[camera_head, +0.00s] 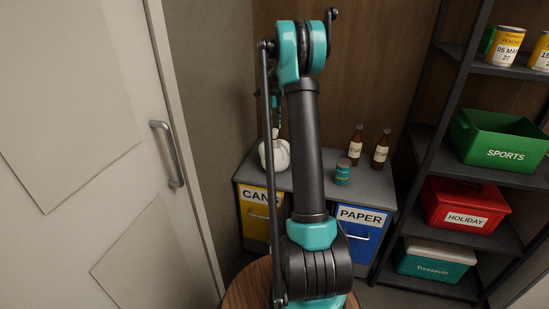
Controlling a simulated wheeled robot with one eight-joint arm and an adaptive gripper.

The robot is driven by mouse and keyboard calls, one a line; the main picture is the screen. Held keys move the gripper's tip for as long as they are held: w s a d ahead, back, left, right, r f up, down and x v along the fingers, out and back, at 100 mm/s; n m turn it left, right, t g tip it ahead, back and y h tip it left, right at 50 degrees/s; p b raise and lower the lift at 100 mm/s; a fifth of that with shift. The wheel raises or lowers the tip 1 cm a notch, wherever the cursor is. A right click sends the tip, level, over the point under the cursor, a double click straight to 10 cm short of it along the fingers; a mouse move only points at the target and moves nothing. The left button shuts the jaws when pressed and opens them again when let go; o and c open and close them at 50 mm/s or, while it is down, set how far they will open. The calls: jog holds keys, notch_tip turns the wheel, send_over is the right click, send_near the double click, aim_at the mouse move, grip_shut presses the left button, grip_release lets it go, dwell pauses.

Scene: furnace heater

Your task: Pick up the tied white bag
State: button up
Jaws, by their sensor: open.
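The tied white bag (274,155) sits on the grey top of a low cabinet (370,187), at the left against the wall. Its right side is partly hidden by my arm. My gripper (277,118) shows only in part, as a small dark and teal shape just above the bag's top. My arm hides the rest of it. It is open, and I see nothing held in it. I cannot tell whether it touches the bag.
Two brown bottles (381,148) and a teal can (343,172) stand right of the bag. Below are a yellow CANS bin (254,213) and a blue PAPER bin (365,238). A dark shelf with boxes (468,205) stands right; a door (75,150) is left.

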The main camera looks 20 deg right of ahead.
aim_at(275, 130)
notch_tip(275, 130, down, 5)
jog(key=shift+s+f, duration=0.1)
dwell(0.3)
grip_shut()
dwell(0.4)
